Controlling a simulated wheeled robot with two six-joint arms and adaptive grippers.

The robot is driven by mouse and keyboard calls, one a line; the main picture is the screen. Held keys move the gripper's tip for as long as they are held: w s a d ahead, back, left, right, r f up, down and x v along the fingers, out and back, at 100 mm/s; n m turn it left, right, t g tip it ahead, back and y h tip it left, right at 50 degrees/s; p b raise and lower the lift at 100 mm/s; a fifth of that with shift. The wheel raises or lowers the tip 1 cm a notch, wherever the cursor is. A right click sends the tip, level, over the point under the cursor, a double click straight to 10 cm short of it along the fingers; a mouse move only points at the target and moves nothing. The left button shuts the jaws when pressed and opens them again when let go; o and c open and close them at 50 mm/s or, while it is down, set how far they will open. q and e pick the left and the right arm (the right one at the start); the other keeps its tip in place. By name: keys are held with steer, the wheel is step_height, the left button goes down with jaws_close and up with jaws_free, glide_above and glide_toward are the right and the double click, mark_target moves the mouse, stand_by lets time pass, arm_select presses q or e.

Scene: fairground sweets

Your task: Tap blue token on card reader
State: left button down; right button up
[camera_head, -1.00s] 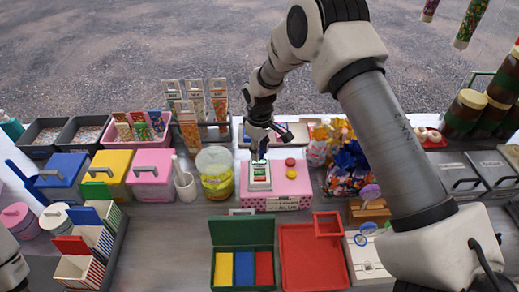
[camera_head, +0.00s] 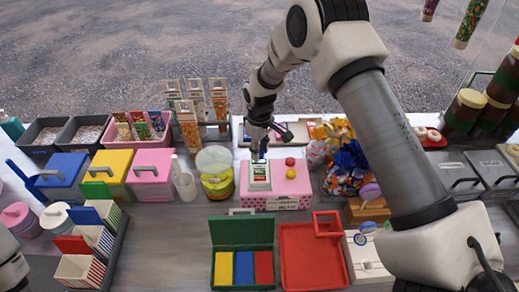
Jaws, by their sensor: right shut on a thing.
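The card reader (camera_head: 260,184) is a small pale device with a dark green screen area, standing on a pink box (camera_head: 287,190). My right gripper (camera_head: 261,153) points down right at the reader's back end. It is shut on the blue token (camera_head: 263,146), of which only a small blue sliver shows between the fingers. Whether the token touches the reader cannot be told from this view. Only a pale part of my left arm shows at the lower left edge; its gripper is out of view.
A red and a yellow ball (camera_head: 290,161) sit on the pink box beside the reader. A yellow-filled jar (camera_head: 216,184) stands close to its left, wrapped sweets (camera_head: 348,167) to its right. In front are a green box (camera_head: 242,232) with coloured compartments and a red tray (camera_head: 312,262).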

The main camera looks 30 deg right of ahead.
steer(key=s+d+r+p, duration=0.2)
steer(key=d+r+p, duration=0.2)
steer(key=r+p, duration=0.3)
step_height(320, 180, up, 2)
steer(key=shift+s+d, duration=0.15)
steer(key=shift+d, duration=0.1)
